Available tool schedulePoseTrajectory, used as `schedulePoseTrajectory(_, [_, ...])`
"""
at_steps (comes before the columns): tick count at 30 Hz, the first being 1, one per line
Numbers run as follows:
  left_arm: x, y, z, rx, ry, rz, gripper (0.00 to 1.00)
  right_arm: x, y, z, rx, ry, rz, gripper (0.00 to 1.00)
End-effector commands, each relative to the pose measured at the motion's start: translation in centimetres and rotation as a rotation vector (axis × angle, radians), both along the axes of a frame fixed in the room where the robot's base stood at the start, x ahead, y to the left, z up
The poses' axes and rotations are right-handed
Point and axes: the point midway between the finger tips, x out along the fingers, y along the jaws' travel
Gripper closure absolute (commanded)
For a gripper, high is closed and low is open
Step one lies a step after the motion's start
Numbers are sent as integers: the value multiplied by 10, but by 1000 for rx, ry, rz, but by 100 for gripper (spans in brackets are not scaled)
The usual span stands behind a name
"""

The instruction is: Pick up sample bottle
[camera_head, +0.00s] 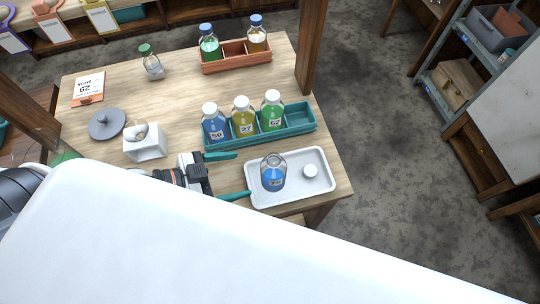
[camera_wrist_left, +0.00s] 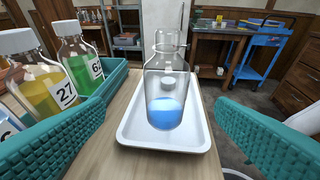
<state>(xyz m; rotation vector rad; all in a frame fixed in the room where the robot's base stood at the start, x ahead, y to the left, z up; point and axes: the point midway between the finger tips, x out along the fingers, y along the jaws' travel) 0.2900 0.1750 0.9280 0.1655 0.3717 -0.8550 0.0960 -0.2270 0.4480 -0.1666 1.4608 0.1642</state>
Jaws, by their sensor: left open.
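An uncapped clear bottle with blue liquid (camera_head: 273,172) stands upright on a white tray (camera_head: 325,190) at the table's front right. It also shows in the left wrist view (camera_wrist_left: 166,98), centred between the teal fingers. A loose white cap (camera_head: 310,171) lies on the tray to its right. My left gripper (camera_head: 241,175) is open, with its fingertips just left of the bottle, apart from it and empty. My right gripper is not in view. A teal rack (camera_head: 292,112) holds capped bottles: blue (camera_head: 215,127), yellow (camera_head: 243,120) and green (camera_head: 272,112).
The teal rack stands close behind the tray, its right compartment empty. A red-brown rack (camera_head: 222,65) with two blue-capped bottles is at the back.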

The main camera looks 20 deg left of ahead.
Motion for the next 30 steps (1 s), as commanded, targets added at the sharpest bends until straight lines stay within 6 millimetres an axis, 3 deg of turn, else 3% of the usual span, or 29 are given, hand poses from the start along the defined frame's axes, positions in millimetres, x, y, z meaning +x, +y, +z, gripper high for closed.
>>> schedulePoseTrajectory(11, [29,-33,-16,-3,-6,0,21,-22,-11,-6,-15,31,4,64])
schedulePoseTrajectory(20, [40,-48,-24,-2,-1,0,21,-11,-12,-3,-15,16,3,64])
schedulePoseTrajectory(30, [67,-82,-34,-2,-2,0,21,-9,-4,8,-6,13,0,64])
